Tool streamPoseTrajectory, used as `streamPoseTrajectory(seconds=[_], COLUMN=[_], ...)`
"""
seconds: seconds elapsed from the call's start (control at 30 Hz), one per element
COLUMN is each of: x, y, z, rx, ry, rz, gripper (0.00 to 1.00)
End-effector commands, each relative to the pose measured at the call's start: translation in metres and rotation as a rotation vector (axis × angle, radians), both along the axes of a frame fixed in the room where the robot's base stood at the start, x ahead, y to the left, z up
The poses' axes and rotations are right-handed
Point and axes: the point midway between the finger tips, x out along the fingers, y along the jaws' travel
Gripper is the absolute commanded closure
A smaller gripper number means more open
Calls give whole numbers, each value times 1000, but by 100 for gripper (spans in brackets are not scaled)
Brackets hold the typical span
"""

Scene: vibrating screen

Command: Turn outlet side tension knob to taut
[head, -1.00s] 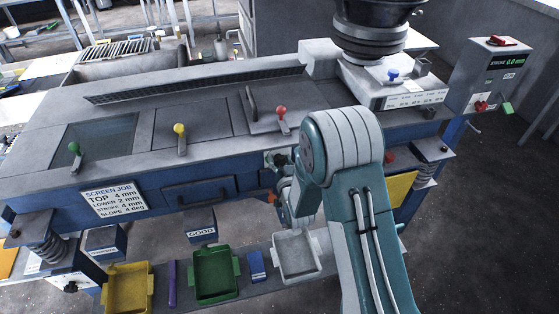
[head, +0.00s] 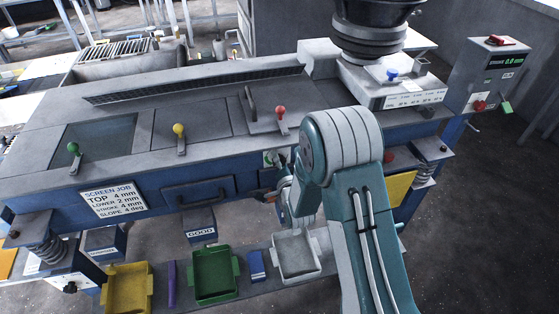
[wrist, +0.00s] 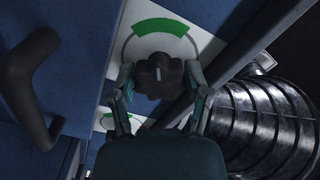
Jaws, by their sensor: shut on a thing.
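A dark lobed tension knob (wrist: 158,68) with a short white mark sits on a white dial plate (wrist: 133,48) in the wrist view. A green arc (wrist: 160,27) is printed on the plate beyond the knob. The white mark stands nearly upright in the picture, towards the arc. My gripper (wrist: 160,86) has one finger on each side of the knob and is shut on it. In the head view, my arm hides the knob and most of my gripper (head: 284,192), below the machine's front edge.
In the wrist view, a second green-marked plate (wrist: 118,122) is partly hidden, a dark handle (wrist: 30,85) is left and a ribbed dark cylinder (wrist: 265,125) right. In the head view, a white tray (head: 297,256) and green tray (head: 214,274) stand below the machine.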

Motion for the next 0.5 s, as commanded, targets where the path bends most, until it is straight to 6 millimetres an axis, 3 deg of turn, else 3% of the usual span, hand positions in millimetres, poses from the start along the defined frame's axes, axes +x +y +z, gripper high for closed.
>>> streamPoseTrajectory(seconds=[0.5], x=[-3], y=[-1], z=[-7], rx=[66], ry=[38], rz=[0], gripper=[85])
